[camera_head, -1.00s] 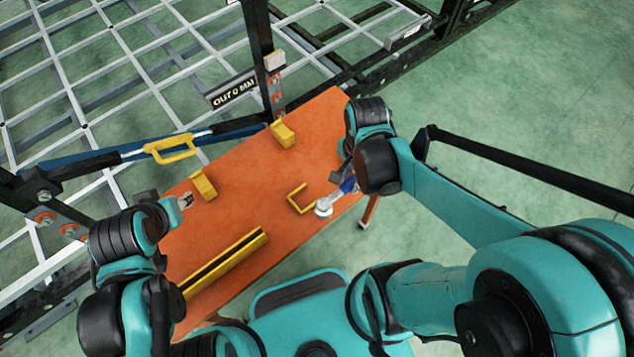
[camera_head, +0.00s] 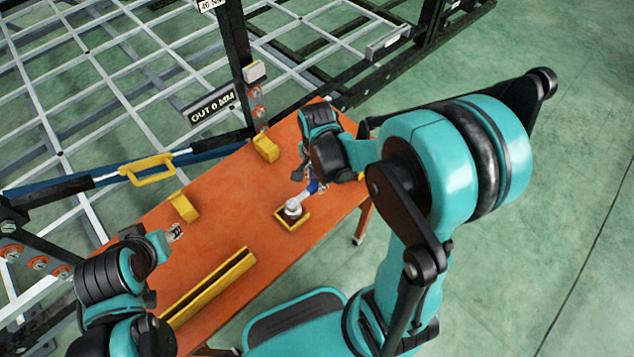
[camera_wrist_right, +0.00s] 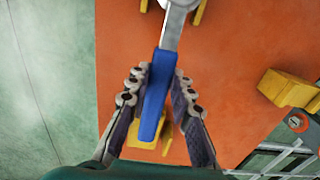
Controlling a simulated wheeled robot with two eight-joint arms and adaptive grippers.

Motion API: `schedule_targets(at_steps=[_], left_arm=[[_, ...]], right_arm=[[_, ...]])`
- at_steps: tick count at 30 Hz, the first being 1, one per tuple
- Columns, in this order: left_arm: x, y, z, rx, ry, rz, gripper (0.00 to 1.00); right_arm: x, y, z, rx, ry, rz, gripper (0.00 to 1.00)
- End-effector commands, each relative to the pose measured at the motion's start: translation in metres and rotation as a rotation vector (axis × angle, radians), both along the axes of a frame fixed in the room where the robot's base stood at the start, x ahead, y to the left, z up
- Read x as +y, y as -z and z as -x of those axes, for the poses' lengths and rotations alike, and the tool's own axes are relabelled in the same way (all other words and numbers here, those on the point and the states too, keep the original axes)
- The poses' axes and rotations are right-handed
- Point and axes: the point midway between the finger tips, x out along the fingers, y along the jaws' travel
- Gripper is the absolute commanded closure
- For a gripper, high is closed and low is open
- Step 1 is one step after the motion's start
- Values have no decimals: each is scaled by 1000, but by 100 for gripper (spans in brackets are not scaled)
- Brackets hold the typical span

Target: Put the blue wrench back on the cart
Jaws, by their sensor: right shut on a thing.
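The wrench has a blue handle (camera_head: 312,187) and a silver head (camera_head: 293,207). My right gripper (camera_head: 308,180) is shut on the blue handle, which also shows between its fingers in the right wrist view (camera_wrist_right: 157,95). The silver head appears over the yellow U-shaped bracket (camera_head: 296,224) on the orange cart top (camera_head: 235,200). I cannot tell whether the wrench touches the cart. My left gripper (camera_head: 174,233) is over the cart's left side, away from the wrench; its finger opening is unclear.
Yellow blocks (camera_head: 265,147) (camera_head: 184,207) stand along the cart's far edge, and a long yellow channel (camera_head: 208,288) lies near its front. The trailer frame with a yellow-handled bar (camera_head: 150,170) is beyond. Open green floor (camera_head: 560,200) lies to the right.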

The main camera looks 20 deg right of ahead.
Motion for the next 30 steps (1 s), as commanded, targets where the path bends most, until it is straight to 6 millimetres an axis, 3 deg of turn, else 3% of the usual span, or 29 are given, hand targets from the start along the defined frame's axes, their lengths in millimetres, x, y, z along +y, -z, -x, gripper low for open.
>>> schedule_targets(at_steps=[20,21,23,30], left_arm=[[0,10,0,0,0,0,60],[0,10,0,0,0,0,60],[0,9,0,0,0,0,60],[0,9,0,0,0,0,60]], right_arm=[[0,10,0,0,0,0,100],[0,10,0,0,0,0,71],[0,10,0,0,0,0,58],[0,10,0,0,0,0,58]])
